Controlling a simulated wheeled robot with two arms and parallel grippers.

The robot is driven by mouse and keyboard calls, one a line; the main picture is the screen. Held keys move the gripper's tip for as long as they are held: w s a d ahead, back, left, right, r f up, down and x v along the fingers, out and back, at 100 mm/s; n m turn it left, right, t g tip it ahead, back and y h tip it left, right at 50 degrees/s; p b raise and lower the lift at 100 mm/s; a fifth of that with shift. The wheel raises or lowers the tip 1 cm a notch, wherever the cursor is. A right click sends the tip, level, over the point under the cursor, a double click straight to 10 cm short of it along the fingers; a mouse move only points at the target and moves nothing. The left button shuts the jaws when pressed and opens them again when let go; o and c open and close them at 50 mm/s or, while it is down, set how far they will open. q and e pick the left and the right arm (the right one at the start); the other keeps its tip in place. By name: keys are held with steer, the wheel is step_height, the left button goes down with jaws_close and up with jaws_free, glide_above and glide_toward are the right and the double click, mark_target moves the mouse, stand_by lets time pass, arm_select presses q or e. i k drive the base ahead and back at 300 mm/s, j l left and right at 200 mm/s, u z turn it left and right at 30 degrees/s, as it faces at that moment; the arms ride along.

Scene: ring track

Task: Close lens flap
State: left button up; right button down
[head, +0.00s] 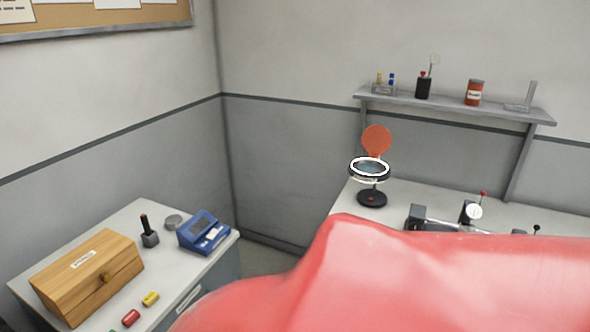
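A magnifier lamp stands on the right-hand bench, with a round black base and a white-lit ring around its lens (369,170). Its orange-red round lens flap (376,140) stands up, open, at the back of the ring. The lens is uncovered. Neither of my grippers shows in the head view. A large, smooth red surface fills the lower right, very close to the camera, and hides much of the right-hand bench.
The right-hand bench (408,193) also carries a grey measuring device with a dial (474,211). A wall shelf (450,104) holds several small items above it. At left, a cabinet top bears a wooden box (88,275) and a blue device (204,232). A floor gap separates them.

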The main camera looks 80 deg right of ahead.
mark_target(376, 139)
steer(key=z, duration=3.2)
